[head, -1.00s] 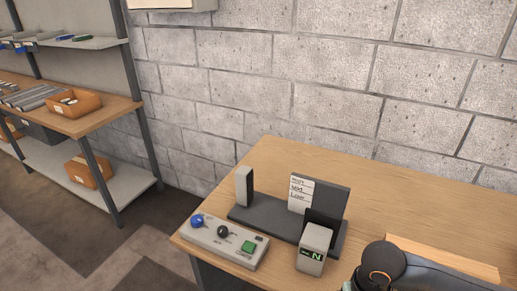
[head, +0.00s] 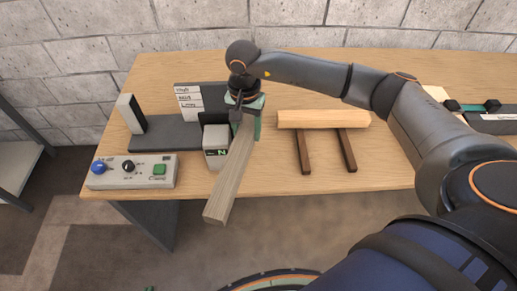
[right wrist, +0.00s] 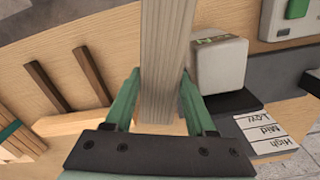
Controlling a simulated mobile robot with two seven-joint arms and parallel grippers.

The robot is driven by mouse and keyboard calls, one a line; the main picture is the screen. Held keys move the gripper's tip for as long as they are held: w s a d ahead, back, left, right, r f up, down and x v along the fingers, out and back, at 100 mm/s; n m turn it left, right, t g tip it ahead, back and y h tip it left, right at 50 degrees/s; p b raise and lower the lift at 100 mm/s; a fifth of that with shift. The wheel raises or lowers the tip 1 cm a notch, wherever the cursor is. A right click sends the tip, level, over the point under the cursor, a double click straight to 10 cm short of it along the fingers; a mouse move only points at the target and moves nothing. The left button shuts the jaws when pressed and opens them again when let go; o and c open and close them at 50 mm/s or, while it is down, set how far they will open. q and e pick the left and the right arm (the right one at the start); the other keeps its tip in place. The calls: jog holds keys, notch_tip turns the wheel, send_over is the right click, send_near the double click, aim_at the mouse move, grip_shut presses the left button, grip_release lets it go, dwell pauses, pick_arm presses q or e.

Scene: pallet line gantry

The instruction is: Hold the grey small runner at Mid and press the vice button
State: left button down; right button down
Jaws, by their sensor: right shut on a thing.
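The grey small runner (head: 229,180) is a long grey wooden bar. My right gripper (head: 243,112) is shut on it near one end, and the other end sticks out past the table's front edge. In the right wrist view the runner (right wrist: 166,55) passes between the two green fingers. The dark vice (head: 165,135) stands to the left, with a light jaw block (head: 131,113) and a card (head: 189,102) reading High, Mid, Low. The runner is right of the vice, not between its jaws. The control box has a green button (head: 159,169) labelled Clamp. My left gripper is not in view.
A small readout box (head: 216,153) showing N stands close left of the runner. The control box (head: 110,181) also carries a blue knob and a black knob. Right of the runner lie a pale wooden bar (head: 323,119) and two dark sticks (head: 303,152).

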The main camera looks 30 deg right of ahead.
jog(key=w+d+r+m+p, duration=0.1)
jog(key=w+d+r+m, duration=0.3)
jog(key=m, duration=0.3)
jog(key=w+d+r+m+p, duration=0.1)
jog(key=w+r+m, duration=0.2)
jog(key=w+m, duration=0.4)
notch_tip(320, 180, down, 11)
jog(key=b, duration=0.7)
jog(key=shift+d+b, duration=0.15)
jog(key=shift+b, duration=0.15)
jog(key=shift+s, duration=0.1)
